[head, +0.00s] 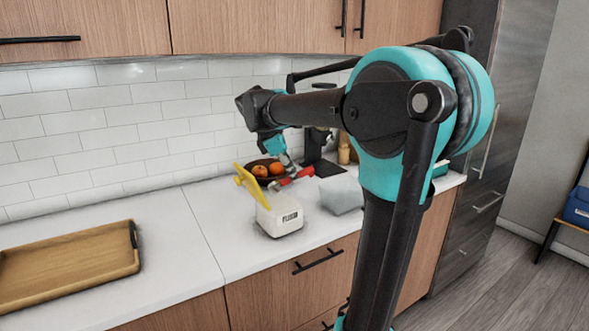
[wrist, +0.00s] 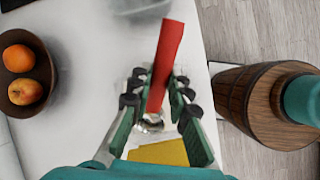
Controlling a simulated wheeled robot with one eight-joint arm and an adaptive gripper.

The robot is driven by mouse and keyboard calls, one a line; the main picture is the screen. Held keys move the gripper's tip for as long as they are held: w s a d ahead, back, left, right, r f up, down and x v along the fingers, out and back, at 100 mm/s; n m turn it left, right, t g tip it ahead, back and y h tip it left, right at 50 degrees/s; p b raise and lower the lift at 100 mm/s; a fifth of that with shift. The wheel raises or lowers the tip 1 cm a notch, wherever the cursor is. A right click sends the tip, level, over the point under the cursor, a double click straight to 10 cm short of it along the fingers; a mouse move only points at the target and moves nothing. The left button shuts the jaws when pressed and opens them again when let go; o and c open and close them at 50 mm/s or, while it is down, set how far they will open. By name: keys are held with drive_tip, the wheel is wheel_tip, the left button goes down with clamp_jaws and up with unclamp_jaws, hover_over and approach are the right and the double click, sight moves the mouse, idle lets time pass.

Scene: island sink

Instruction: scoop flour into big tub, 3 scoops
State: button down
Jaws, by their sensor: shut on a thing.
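In the head view, a white flour box (head: 280,218) stands on the counter with its yellow lid (head: 249,185) tilted open. My gripper (head: 292,168) is above and behind the box. It is shut on the red handle of a scoop (head: 304,173). In the wrist view, the red scoop handle (wrist: 168,60) sits between the fingers of my gripper (wrist: 160,80). A shiny, blurred part shows below the handle, and I cannot tell whether it holds flour. A pale, see-through tub (head: 342,196) stands right of the flour box; its contents are not clear.
A dark bowl (head: 246,174) with oranges and an apple stands behind the flour box; the fruit also shows in the wrist view (wrist: 18,59). A wooden tray (head: 70,262) lies at the left. The counter between tray and box is clear.

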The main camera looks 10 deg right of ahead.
sight(281, 186)
drive_tip(key=shift+h, duration=0.9)
drive_tip(key=shift+w+a+f, duration=0.1)
drive_tip(key=shift+a+f, duration=0.15)
drive_tip(key=shift+f, duration=0.35)
drive_tip(key=shift+a+f, duration=0.25)
drive_tip(key=shift+f, duration=0.4)
drive_tip(key=shift+w+a+f, duration=0.1)
drive_tip(key=shift+a+f, duration=0.15)
drive_tip(key=shift+f, duration=0.35)
drive_tip(key=shift+a+f, duration=0.2)
drive_tip(key=shift+f, duration=0.45)
drive_tip(key=shift+a+f, duration=0.15)
drive_tip(key=shift+f, duration=0.45)
drive_tip(key=shift+r, duration=4.2)
